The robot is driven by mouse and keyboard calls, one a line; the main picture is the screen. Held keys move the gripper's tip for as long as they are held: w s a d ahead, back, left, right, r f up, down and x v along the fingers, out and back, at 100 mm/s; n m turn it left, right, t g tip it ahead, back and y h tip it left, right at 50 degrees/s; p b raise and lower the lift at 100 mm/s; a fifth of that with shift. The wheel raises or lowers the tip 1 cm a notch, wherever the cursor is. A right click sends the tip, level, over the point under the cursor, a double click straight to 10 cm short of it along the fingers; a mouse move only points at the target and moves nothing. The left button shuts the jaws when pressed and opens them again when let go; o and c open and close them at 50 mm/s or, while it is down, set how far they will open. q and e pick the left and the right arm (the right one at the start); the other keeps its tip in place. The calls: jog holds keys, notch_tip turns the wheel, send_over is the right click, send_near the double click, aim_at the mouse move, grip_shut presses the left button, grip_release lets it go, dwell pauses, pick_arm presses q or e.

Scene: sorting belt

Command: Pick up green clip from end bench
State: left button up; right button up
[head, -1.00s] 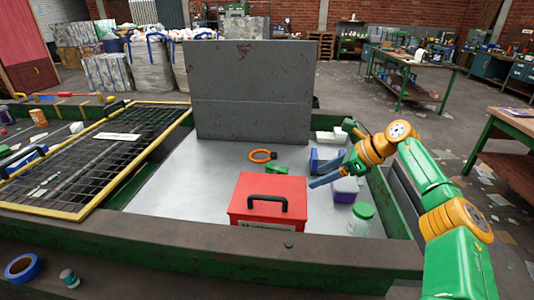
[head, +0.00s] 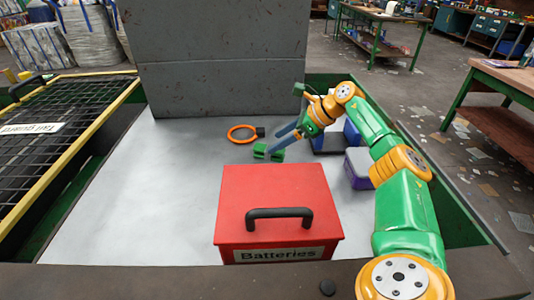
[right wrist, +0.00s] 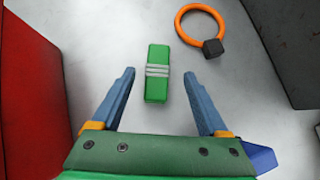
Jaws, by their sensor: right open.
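The green clip (head: 262,152) lies on the pale bench top, behind the red box. In the right wrist view the clip (right wrist: 157,84) is a green block with pale stripes across its middle. My right gripper (head: 276,141) is open, its blue fingers pointing at the clip. In the right wrist view the clip's near end lies between the two fingers of the gripper (right wrist: 159,77), with a gap on each side. I cannot tell how high the fingertips are above the bench. My left gripper is not in view.
A red box (head: 240,200) labelled Batteries, with a black handle, stands in front of the clip. An orange ring (head: 233,138) with a dark block lies behind left. A purple container (head: 357,165) stands right. A grey panel (head: 215,70) closes the back. The bench's left side is clear.

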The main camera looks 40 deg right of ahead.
jog(key=x, duration=0.5)
jog(key=shift+s+f+p, duration=0.2)
jog(key=shift+s+p, duration=0.1)
grip_shut()
